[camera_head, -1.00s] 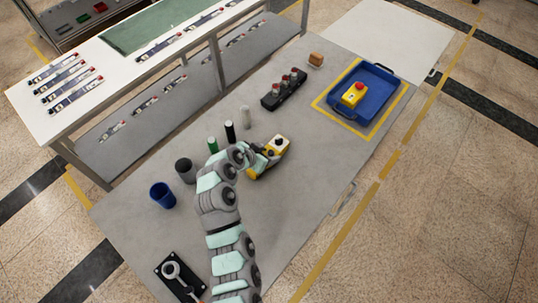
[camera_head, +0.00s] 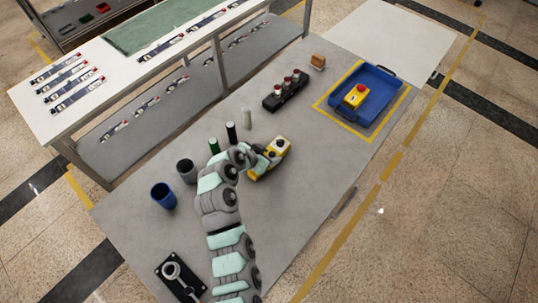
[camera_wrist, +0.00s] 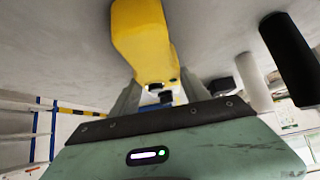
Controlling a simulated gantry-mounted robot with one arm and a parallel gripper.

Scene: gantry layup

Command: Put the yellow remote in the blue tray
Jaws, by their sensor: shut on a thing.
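The yellow remote (camera_head: 270,160), with a white top part and dark knobs, is near the middle of the grey table. My gripper (camera_head: 262,156) is at its left side and shut on it. In the wrist view the yellow remote (camera_wrist: 142,40) extends away from between the grey fingers of my gripper (camera_wrist: 160,92). I cannot tell whether the remote touches the table. The blue tray (camera_head: 388,84) is at the far right of the table, inside a yellow outline. A yellow box with a red button (camera_head: 356,95) lies in it.
Green (camera_head: 214,146), black (camera_head: 231,132) and pale (camera_head: 247,119) cylinders stand behind my gripper. A black holder with red-topped items (camera_head: 284,92) and a brown block (camera_head: 318,61) are further back. A grey cup (camera_head: 186,171) and blue cup (camera_head: 163,196) stand left. The table's right front is clear.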

